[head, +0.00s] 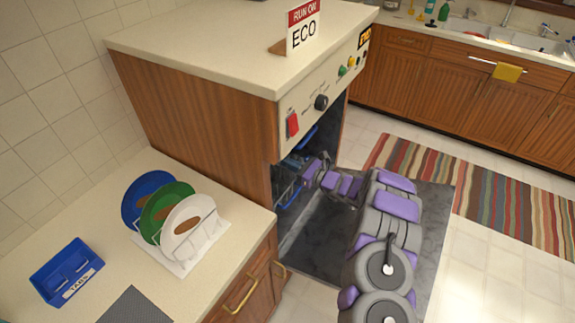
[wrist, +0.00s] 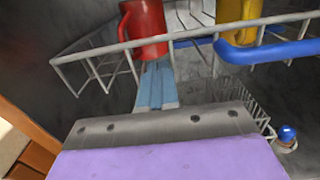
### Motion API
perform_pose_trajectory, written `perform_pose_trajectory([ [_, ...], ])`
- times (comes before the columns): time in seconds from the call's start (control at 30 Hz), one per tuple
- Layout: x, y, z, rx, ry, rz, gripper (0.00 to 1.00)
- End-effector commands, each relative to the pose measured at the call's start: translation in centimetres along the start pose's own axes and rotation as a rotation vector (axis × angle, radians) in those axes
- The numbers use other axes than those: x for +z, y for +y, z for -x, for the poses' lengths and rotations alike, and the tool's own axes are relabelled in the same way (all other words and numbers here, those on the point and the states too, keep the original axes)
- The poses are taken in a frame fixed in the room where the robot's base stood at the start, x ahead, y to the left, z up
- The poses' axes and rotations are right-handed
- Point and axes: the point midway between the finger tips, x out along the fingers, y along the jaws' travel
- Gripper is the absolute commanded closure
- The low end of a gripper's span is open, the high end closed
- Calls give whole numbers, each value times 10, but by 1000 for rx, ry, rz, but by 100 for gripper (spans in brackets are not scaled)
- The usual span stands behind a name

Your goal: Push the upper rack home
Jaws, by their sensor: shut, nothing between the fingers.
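The upper rack (wrist: 190,41) is a pale wire frame with a blue bar along its front at right, seen in the wrist view. It holds a red mug (wrist: 146,28) and a yellow mug (wrist: 238,20). My gripper (wrist: 157,72) is shut and empty, its tips just below the red mug at the rack's front rail; I cannot tell whether they touch it. In the head view my arm reaches into the open dishwasher (head: 190,105), and the fingertips are hidden inside. Blue rack parts (head: 287,193) show in the opening beside my arm.
The dishwasher door (head: 325,235) lies open under my arm. A lower wire basket (wrist: 258,100) and a blue ball-like thing (wrist: 287,132) show at lower right in the wrist view. A counter with a plate rack (head: 205,245) and blue tabs box (head: 66,271) stands left.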

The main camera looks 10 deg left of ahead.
Motion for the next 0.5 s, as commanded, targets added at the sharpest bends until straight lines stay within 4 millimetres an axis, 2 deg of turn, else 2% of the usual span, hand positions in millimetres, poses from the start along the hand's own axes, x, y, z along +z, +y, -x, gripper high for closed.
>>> perform_pose_trajectory([
  [0.5,-3,7,-11,13,7,2,100],
])
